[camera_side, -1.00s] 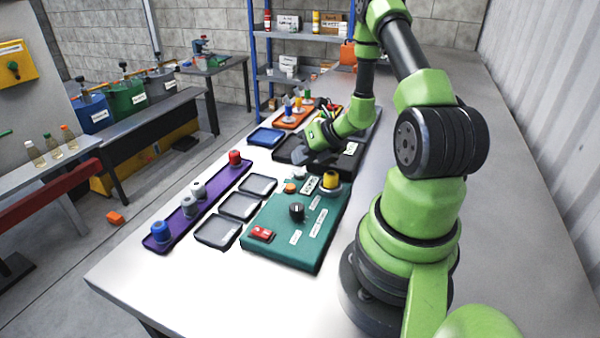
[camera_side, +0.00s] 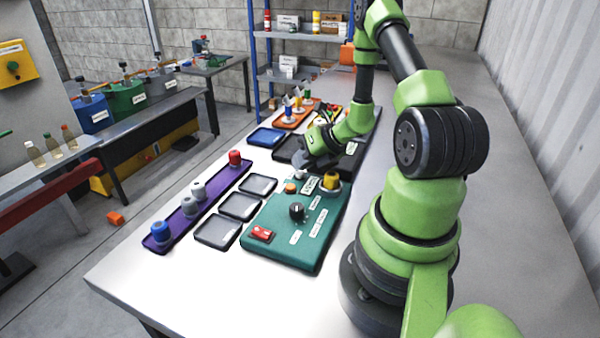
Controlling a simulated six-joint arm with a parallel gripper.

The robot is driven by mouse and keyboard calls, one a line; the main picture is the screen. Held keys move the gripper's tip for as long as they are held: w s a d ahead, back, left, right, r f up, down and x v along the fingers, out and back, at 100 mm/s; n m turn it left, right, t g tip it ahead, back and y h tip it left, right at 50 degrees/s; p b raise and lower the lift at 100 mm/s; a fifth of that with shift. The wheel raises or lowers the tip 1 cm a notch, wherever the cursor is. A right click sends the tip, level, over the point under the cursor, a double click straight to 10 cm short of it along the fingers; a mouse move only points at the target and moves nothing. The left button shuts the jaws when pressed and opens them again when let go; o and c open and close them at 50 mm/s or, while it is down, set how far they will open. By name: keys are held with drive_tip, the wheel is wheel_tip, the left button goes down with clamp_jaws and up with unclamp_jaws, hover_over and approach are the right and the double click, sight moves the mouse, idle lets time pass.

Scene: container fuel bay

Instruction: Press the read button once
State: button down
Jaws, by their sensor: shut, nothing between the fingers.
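A green control panel (camera_side: 285,245) lies on the white table. An orange round button (camera_side: 290,187) sits near its far left corner. A red rocker switch (camera_side: 262,233) is at the near left and a black knob (camera_side: 297,211) in the middle. The panel's labels are too small to read, so I cannot tell for certain which control is the read button. My gripper (camera_side: 302,170) is shut and empty, tilted downward just beyond the panel's far edge, apart from the orange button. A small white piece shows by the fingertips. A yellow-topped part (camera_side: 331,181) stands at the panel's far right.
Several grey trays (camera_side: 217,232) lie left of the panel. Beyond them, a purple rack (camera_side: 180,223) holds blue, grey and red-capped pieces. A blue tray (camera_side: 266,137) and an orange tray (camera_side: 287,122) are at the back. The table's near left is clear.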

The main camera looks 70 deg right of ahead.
sight(302, 172)
drive_tip(key=shift+f, duration=0.3)
idle(0.4)
drive_tip(key=shift+r, duration=0.1)
drive_tip(key=shift+a+r, duration=0.1)
drive_tip(key=shift+r, duration=0.65)
drive_tip(key=shift+r, duration=2.5)
